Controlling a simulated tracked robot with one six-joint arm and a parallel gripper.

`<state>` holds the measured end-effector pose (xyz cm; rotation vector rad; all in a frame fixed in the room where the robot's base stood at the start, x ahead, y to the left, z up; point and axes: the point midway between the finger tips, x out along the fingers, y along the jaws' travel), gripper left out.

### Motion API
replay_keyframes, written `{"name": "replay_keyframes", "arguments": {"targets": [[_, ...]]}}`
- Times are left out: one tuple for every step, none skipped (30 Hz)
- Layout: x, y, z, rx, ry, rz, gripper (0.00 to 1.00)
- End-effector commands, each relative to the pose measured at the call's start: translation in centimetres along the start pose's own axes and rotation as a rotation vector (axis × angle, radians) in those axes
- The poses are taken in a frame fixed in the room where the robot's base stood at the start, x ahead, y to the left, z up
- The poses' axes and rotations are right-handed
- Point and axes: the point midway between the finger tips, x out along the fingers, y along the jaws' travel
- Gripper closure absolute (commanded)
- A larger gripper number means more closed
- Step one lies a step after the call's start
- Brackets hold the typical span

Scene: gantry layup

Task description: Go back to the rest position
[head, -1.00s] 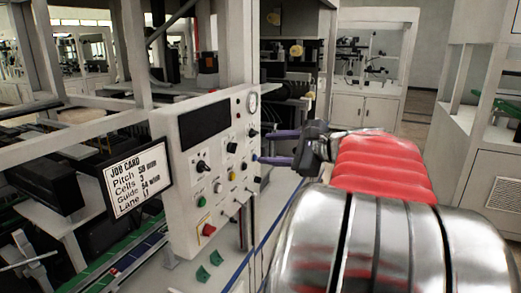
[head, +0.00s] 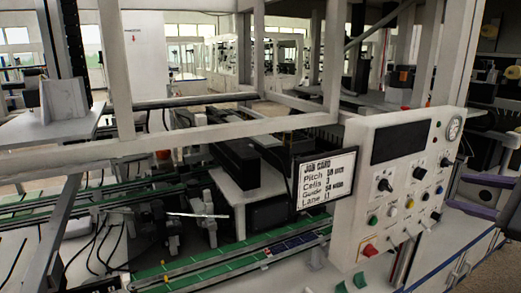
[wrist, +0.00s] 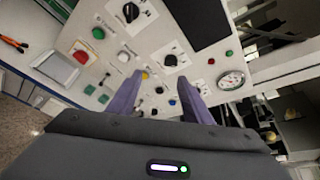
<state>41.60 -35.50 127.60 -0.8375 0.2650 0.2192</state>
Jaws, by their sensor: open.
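My gripper (wrist: 158,85) shows in the wrist view with its two purple fingers apart and nothing between them. The fingers point toward the white control panel (wrist: 65,62), overlapping its knobs and buttons in the picture. I cannot tell for sure whether they touch it. In the head view, the purple fingers (head: 478,203) show at the right edge, just right of the panel (head: 400,165).
The panel carries a dark screen (head: 400,140), a gauge (head: 454,129), knobs and a red button (head: 370,250). A job card (head: 327,180) hangs at its left. Green conveyor lanes (head: 205,268) and white gantry beams (head: 190,135) fill the left and middle.

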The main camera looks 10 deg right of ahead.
Motion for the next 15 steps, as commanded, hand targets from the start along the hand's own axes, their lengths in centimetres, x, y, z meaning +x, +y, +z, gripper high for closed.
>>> {"name": "replay_keyframes", "arguments": {"targets": [[0.8,1.2,0.7,-0.021,0.001,0.03,0.55],[1.3,2.0,1.1,-0.036,0.004,0.053,0.55],[2.0,3.2,1.6,-0.06,0.008,0.085,0.55],[2.5,4.2,2.0,-0.081,0.01,0.111,0.55],[3.0,5.3,2.5,-0.105,0.013,0.14,0.55],[3.7,6.9,3.0,-0.136,0.017,0.178,0.55],[4.1,8.0,3.5,-0.162,0.02,0.207,0.55],[4.5,9.2,3.9,-0.188,0.023,0.236,0.55],[5.0,10.7,4.4,-0.225,0.026,0.273,0.55],[5.3,11.8,4.8,-0.252,0.028,0.301,0.55],[5.5,12.9,5.2,-0.279,0.028,0.328,0.55],[5.8,14.4,5.6,-0.319,0.03,0.363,0.55],[6.0,15.5,5.9,-0.349,0.032,0.388,0.55],[6.2,16.6,6.2,-0.379,0.031,0.414,0.55],[6.3,18.0,6.7,-0.42,0.031,0.448,0.55]]}}
